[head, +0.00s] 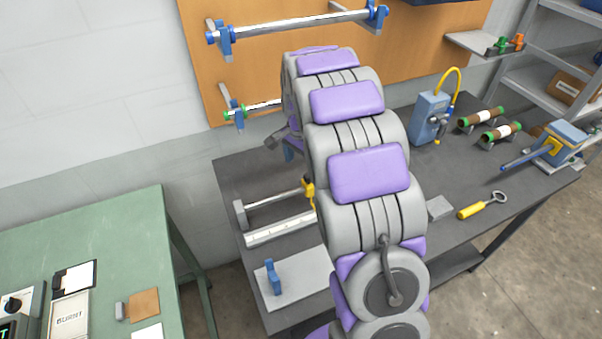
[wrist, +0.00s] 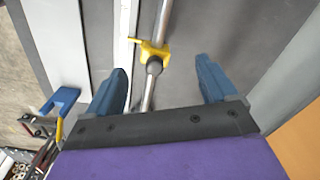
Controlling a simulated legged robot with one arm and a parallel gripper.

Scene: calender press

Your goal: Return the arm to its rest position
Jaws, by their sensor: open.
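My gripper (wrist: 162,82) shows in the wrist view with its two blue fingers wide apart and nothing held. Between and beyond the fingers lies a metal rod with a yellow clamp (wrist: 152,54), with a dark rounded piece below the clamp; whether the fingers touch anything cannot be told. In the head view my purple and grey arm reaches out over the dark workbench (head: 235,180) towards the wooden wall panel. My gripper is hidden behind the arm there. The yellow clamp (head: 308,190) shows just left of the arm.
A wall rail (head: 290,22) crosses the wooden panel (head: 255,65) above the bench. A green table (head: 110,235) is at left.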

